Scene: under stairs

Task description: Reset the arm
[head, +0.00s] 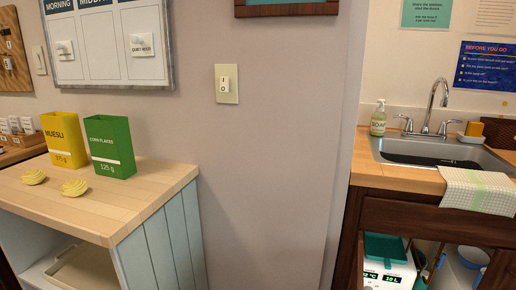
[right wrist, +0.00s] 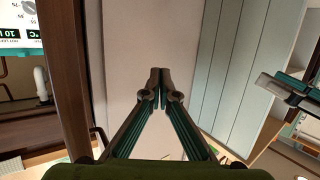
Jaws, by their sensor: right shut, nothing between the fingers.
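In the right wrist view my right gripper (right wrist: 159,85) is shut, with its fingertips together and nothing between them. It points at the bare grey wall between the two cabinets and touches nothing that I can see. At the right edge of that view a dark and teal part, which looks like my left gripper (right wrist: 285,90), is partly cut off; its jaws cannot be made out. Neither gripper shows in the head view.
In the head view a wooden-topped cabinet (head: 150,188) at left holds a yellow muesli box (head: 62,140), a green corn flakes box (head: 110,146) and two yellow pieces. At right is a sink (head: 440,155) with a soap bottle (head: 378,119). Bare wall lies between.

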